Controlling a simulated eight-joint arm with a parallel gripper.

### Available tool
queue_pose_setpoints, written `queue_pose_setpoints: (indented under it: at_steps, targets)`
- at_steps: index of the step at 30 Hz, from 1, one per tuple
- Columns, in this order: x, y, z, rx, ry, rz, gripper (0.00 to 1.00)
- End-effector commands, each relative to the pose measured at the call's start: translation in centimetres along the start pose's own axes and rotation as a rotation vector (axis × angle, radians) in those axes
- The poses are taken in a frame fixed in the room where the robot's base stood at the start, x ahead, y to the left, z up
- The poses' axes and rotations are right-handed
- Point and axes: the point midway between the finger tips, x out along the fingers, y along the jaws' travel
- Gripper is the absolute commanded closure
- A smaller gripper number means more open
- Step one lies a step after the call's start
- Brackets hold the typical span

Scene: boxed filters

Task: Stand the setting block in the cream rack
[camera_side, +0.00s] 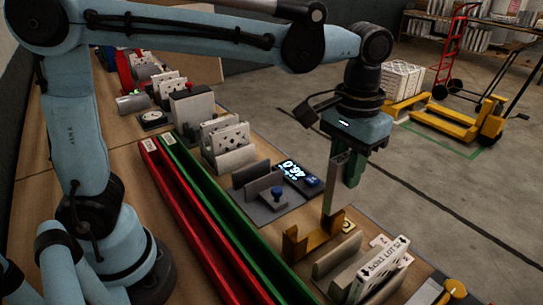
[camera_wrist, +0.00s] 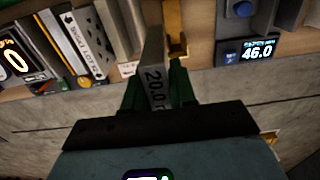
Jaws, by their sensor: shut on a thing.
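My gripper (camera_side: 346,170) has green fingers shut on a flat grey setting block (camera_side: 333,192), which hangs upright with its long end down. A cream-beige rack wall (camera_side: 337,256) stands just in front of that holder, near a white printed filter plate (camera_side: 385,262). How the rack's slot lies is partly hidden.
A grey fixture with a blue knob (camera_side: 277,193) and a display reading 46.0 (camera_side: 290,169) stand behind the holder. Long red (camera_side: 195,221) and green (camera_side: 222,218) channels run along the bench to the left.

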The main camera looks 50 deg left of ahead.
Motion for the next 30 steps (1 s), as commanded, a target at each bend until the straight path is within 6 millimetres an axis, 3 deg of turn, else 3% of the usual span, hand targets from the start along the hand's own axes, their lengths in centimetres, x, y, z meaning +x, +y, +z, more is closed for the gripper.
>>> queue_pose_setpoints:
  at_steps: [3, 9, 22, 30]
  targets:
    - [-0.2, 3.3, 1.0, 0.006, 0.000, 0.000, 1.00]
    - [-0.3, 5.7, 1.9, -0.001, 0.000, 0.000, 1.00]
    - [-0.3, 6.0, 2.1, -0.003, 0.001, 0.000, 1.00]
    - [1.3, 6.0, 2.0, -0.003, 0.001, 0.000, 1.00]
